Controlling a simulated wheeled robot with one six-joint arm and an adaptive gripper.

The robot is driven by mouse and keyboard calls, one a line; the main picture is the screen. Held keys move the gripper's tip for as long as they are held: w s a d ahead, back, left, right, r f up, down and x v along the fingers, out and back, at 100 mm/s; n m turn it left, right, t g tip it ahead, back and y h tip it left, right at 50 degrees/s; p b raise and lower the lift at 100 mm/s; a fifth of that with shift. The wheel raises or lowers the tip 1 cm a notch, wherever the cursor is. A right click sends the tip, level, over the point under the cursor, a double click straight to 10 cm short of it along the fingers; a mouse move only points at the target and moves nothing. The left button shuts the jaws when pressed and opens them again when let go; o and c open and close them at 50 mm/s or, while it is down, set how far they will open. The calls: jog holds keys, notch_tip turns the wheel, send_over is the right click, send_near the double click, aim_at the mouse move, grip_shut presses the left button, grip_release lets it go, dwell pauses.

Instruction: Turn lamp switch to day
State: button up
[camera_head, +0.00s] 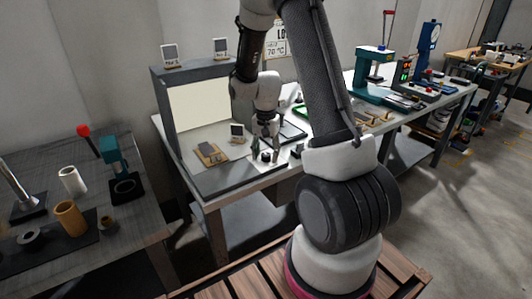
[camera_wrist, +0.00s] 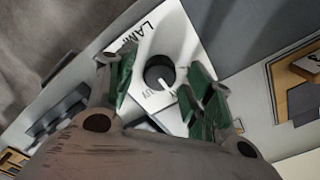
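The lamp switch is a round dark knob (camera_wrist: 159,73) on a white plate (camera_wrist: 170,32) lettered "LAMP", seen in the wrist view. A white pointer mark on the knob points toward the lower right in that view. Small lettering by the knob is partly readable, one piece looking like "UV"; a finger covers part of the rest. My gripper (camera_wrist: 163,90) is open, with its green finger pads on either side of the knob and gaps between. In the head view my gripper (camera_head: 267,150) is low over the bench by the light booth.
The grey light booth (camera_head: 160,100) stands behind and left of my gripper, with small cards on top. A wooden sample block (camera_head: 211,154) and a small display card (camera_head: 237,131) lie close by on the bench. A side table (camera_head: 110,250) with rolls is at left.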

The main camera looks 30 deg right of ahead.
aim_at(266, 154)
notch_tip(266, 154, up, 12)
dwell(0.6)
dwell(0.5)
jog(key=s+a+r+n+t, duration=0.2)
jog(key=s+r+n, duration=0.3)
jog(key=s, duration=0.7)
jog(key=s+a+r+n+t, duration=0.2)
jog(key=s+a+r+n, duration=0.1)
jog(key=s+r, duration=0.6)
jog(key=s+n, duration=0.1)
jog(key=s, duration=0.1)
jog(key=shift+s+r+n, duration=0.3)
jog(key=shift+s+n, duration=0.05)
jog(key=shift+n, duration=0.05)
